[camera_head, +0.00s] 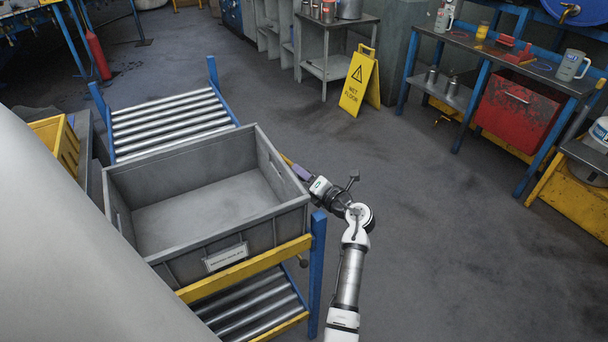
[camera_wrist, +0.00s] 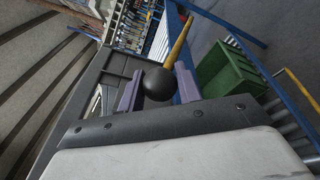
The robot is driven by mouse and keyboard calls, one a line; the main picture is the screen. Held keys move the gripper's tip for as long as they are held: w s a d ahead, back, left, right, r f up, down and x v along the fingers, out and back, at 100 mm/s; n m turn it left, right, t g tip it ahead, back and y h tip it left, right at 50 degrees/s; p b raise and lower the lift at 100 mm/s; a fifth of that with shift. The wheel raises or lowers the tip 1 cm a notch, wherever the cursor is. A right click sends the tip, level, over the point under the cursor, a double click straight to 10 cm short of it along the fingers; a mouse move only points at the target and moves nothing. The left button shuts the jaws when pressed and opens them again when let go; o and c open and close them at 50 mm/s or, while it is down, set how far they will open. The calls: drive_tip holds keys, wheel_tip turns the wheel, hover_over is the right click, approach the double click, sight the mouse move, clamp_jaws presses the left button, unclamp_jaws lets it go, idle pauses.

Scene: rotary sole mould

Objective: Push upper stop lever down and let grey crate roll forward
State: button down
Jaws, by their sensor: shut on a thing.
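The grey crate (camera_head: 215,233) is empty and sits on the upper roller bed (camera_head: 168,120), at the near end behind a yellow cross bar (camera_head: 245,268). A white label is on its near wall. The upper stop lever (camera_wrist: 180,42) is a yellow bar with a black ball knob (camera_wrist: 157,84). In the head view a little of the lever (camera_head: 286,158) shows by the crate's right wall. My gripper (camera_head: 299,171) is beside that wall. In the wrist view its purple fingers are on both sides of the knob and shut on it. The lever's pivot is hidden.
A lower roller bed (camera_head: 250,308) lies under the crate, with a blue post (camera_head: 317,270) at its right corner. A green crate (camera_wrist: 228,80) shows in the wrist view. A yellow wet-floor sign (camera_head: 361,80) stands farther back. The floor to the right is clear.

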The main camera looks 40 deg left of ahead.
wheel_tip(320, 180, down, 14)
drive_tip(key=y+b, duration=0.2)
drive_tip(key=b, duration=1.2)
drive_tip(key=shift+s+d+n, duration=0.15)
drive_tip(key=shift+d+n, duration=0.05)
drive_tip(key=shift+n, duration=0.1)
drive_tip(key=c, duration=1.1)
unclamp_jaws()
drive_tip(key=shift+f, duration=0.1)
drive_tip(key=shift+o, duration=0.4)
drive_tip(key=shift+r, duration=0.3)
wheel_tip(320, 180, up, 20)
drive_tip(key=p, duration=0.3)
drive_tip(key=shift+s+p, duration=0.1)
drive_tip(key=shift+p, duration=0.2)
drive_tip(key=shift+f, duration=0.1)
